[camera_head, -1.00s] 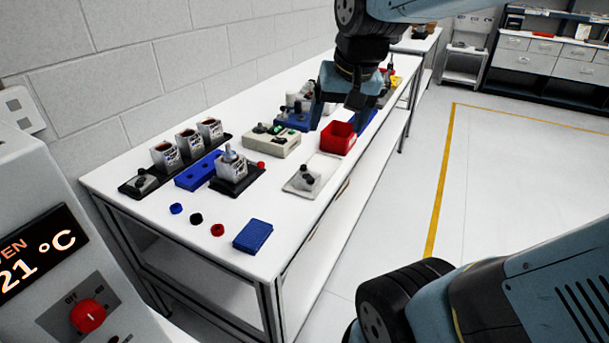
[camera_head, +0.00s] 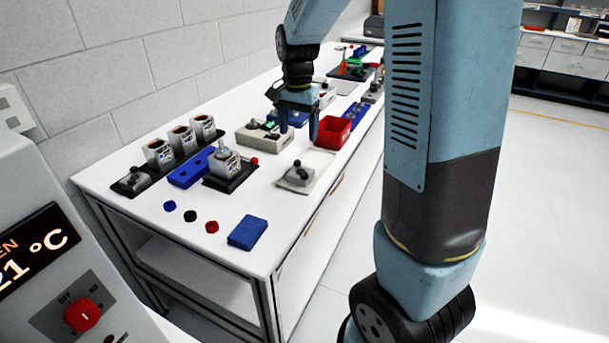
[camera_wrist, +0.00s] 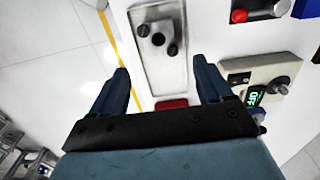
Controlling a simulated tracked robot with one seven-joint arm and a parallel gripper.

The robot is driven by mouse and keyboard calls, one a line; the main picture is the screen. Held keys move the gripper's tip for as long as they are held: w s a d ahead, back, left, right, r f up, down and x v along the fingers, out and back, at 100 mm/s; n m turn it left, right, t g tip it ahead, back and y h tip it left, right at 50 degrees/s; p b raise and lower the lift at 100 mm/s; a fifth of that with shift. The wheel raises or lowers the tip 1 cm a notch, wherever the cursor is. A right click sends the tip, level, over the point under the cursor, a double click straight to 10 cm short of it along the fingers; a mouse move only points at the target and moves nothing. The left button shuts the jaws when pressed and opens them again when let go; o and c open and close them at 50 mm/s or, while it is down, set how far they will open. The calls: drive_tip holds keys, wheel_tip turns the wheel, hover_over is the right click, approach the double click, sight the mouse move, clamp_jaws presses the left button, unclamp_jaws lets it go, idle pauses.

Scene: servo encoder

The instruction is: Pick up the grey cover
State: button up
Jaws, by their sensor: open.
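A small grey piece with dark round knobs (camera_head: 299,172), which looks like the grey cover, sits on a white tray (camera_head: 321,158) near the bench's right edge. In the wrist view the grey piece (camera_wrist: 158,40) lies on the tray beyond the fingertips. My gripper (camera_head: 298,128) is open and empty, above the bench and farther back than the tray. In the wrist view the two fingers of my gripper (camera_wrist: 161,75) are spread apart, with nothing between them. The gripper is apart from the grey piece.
A red bin (camera_head: 333,132) stands close beside my gripper. A beige box with a green display (camera_head: 262,135) is to its left. A motor-like unit (camera_head: 226,160) on a black base and a blue block (camera_head: 190,171) stand farther left.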

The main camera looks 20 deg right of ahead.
hover_over(301, 169)
drive_tip(key=s+a, duration=0.1)
wheel_tip(301, 169, down, 8)
drive_tip(key=shift+s+f, duration=0.15)
drive_tip(key=shift+f, duration=0.1)
drive_tip(key=shift+d+f, duration=0.15)
drive_tip(key=shift+f, duration=1.15)
drive_tip(key=shift+d+f, duration=0.1)
drive_tip(key=shift+f, duration=1.2)
drive_tip(key=c, duration=0.9)
